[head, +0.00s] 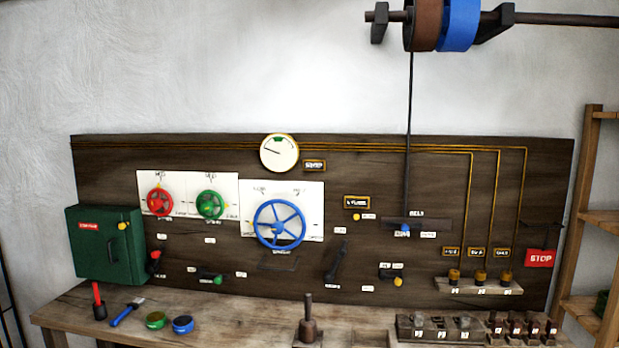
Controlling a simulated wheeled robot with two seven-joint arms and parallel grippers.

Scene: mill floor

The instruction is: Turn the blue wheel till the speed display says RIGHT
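The blue wheel (257,222) is a spoked handwheel in front of a white plate (314,190) at the middle of the dark wooden board. Above it is a round cream gauge (288,159) with a green mark at its top. Its dark needle points left and slightly up, away from the green mark. Neither of my grippers is in view, and nothing covers the blue wheel.
Red (159,202) and green (210,205) handwheels sit left of the blue one. A dark lever (336,262) stands to its lower right. A green box (104,245) is at far left. A bell-like object (308,328) stands on the bench. Overhead are belt pulleys (459,25).

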